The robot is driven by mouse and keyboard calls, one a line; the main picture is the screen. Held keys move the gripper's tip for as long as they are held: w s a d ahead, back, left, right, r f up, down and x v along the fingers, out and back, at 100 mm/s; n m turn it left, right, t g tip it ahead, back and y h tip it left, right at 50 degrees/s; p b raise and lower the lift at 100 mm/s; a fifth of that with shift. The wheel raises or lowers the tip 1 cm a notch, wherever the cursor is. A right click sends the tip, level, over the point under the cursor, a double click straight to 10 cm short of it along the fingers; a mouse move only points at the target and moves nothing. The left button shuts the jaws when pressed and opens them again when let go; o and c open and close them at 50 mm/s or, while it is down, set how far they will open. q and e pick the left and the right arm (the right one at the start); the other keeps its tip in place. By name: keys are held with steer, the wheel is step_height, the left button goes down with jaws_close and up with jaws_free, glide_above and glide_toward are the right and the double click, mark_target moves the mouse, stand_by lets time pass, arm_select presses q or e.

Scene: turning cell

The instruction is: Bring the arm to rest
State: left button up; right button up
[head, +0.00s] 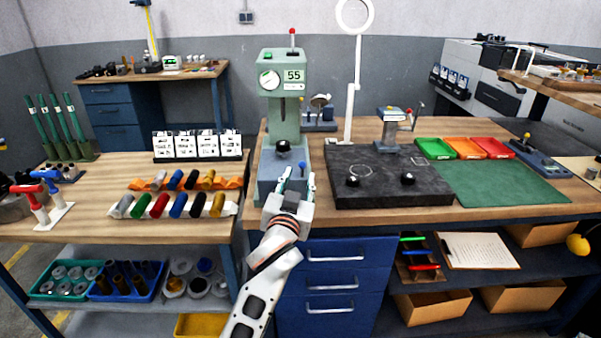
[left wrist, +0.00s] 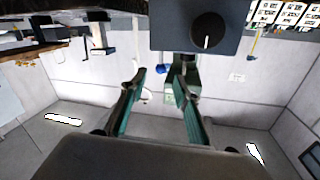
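My left gripper (head: 297,176) is in front of the base of the green press (head: 284,112), above the front edge of the bench (head: 400,214). Its arm comes up from the bottom of the head view. In the left wrist view the two fingers (left wrist: 158,80) stand apart with a gap between them, and I see nothing held. A small blue part shows beyond the gap; I cannot tell what it belongs to. A grey-blue box with a black knob (left wrist: 207,29) fills the top middle of that view. My right gripper is not in view.
The left bench (head: 95,190) carries racks of coloured cylinders (head: 172,205). Blue drawers (head: 335,283) are below the bench top.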

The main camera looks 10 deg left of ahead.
arm_select(q)
steer(key=shift+s, duration=0.4)
steer(key=s+f+m+g+h, duration=0.1)
steer(key=s+f, duration=0.2)
steer(key=f, duration=0.4)
steer(key=s+f+g+h, duration=0.1)
steer(key=s+f, duration=0.2)
steer(key=f, duration=0.3)
steer(key=s+a+f+m+g+h, duration=0.1)
steer(key=s+a+f+g, duration=0.1)
steer(key=s+f, duration=1)
steer(key=s+a+f+m+g+h, duration=0.1)
steer(key=s+f+g, duration=0.2)
steer(key=s+f, duration=0.9)
steer(key=shift+s+a, duration=0.4)
steer(key=shift+s, duration=0.7)
